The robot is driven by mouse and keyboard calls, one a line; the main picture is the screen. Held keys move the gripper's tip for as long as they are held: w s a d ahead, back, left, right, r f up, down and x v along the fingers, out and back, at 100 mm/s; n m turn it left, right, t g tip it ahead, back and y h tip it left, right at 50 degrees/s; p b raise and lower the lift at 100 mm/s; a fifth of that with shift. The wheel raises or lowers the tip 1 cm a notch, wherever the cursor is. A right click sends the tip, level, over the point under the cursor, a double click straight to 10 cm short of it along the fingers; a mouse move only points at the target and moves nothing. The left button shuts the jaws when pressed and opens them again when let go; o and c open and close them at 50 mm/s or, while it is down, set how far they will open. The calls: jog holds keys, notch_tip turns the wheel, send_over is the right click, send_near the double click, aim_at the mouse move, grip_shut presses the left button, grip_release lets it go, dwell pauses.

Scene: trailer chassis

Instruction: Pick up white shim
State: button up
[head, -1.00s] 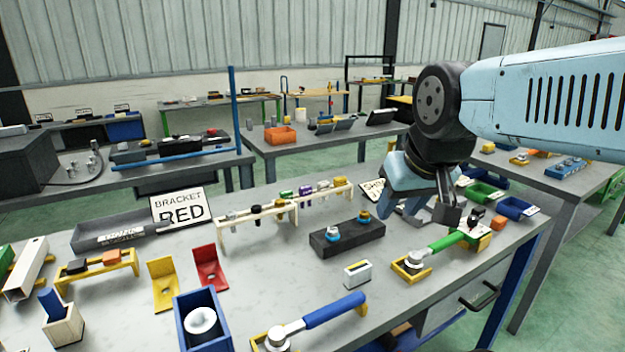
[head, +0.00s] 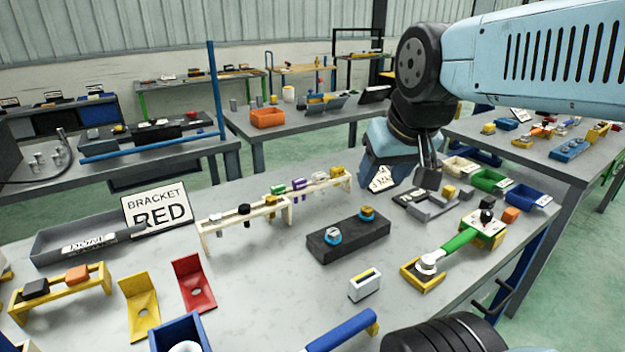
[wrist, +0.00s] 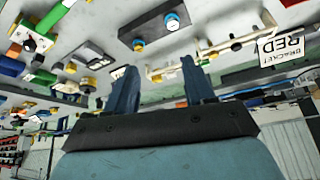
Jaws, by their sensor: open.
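A small white block (head: 365,285) with a dark and yellow slot in its top stands on the near grey bench (head: 255,270). It may be the white shim or its holder; I cannot tell. My gripper (head: 402,170) hangs above the bench's far right part, beyond the black block and well apart from the white block. In the wrist view my gripper (wrist: 160,82) has its two blue fingers apart with nothing between them. I cannot pick out the white block in the wrist view.
A black block (head: 335,240) with two ringed knobs stands behind the white block. A green-handled tool (head: 460,240) lies to its right and a blue-handled tool (head: 340,332) in front. A pale peg rack (head: 245,220) and red bracket (head: 193,284) are left. Bare bench surrounds the white block.

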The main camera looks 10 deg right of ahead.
jog(key=w+r+m+g, duration=0.1)
jog(key=w+r+m, duration=0.15)
jog(key=w, duration=0.55)
jog(key=m+g, duration=0.5)
jog(key=m, duration=0.7)
send_over(319, 173)
notch_tip(319, 173, down, 9)
notch_tip(319, 173, down, 13)
jog(key=shift+s+r, duration=0.1)
jog(key=shift+c, duration=0.5)
grip_shut()
